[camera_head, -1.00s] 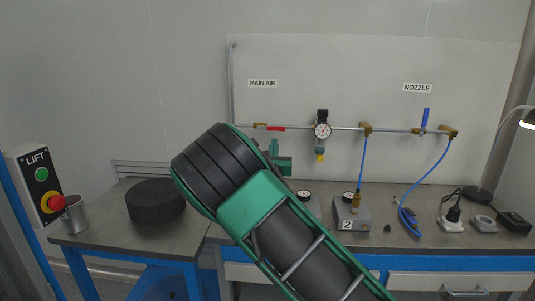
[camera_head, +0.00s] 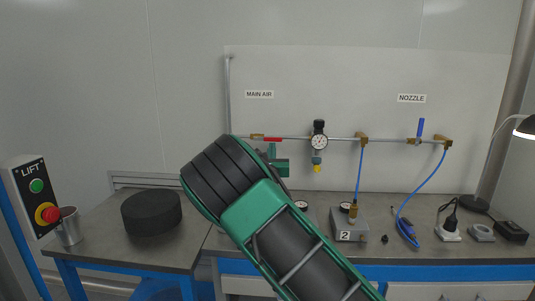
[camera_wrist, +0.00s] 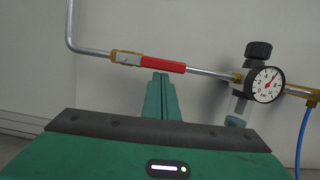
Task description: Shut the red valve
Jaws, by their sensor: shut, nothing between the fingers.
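The red valve is a brass body (camera_wrist: 127,57) on the metal pipe with a red lever (camera_wrist: 163,66). The lever lies along the pipe, pointing right; in the head view the red lever (camera_head: 272,139) shows under the MAIN AIR label. My gripper (camera_wrist: 161,77) is shut and empty, its green fingers upright with tips just below the lever's middle in the wrist view. I cannot tell whether they touch it. In the head view my gripper (camera_head: 271,147) is partly hidden behind my arm.
A pressure gauge (camera_head: 319,142) with a black knob sits on the pipe right of the valve. A blue-handled nozzle valve (camera_head: 420,128) is further right. The workbench (camera_head: 375,256) below holds a box marked 2 (camera_head: 349,226). A black round block (camera_head: 152,212) stands on the left table.

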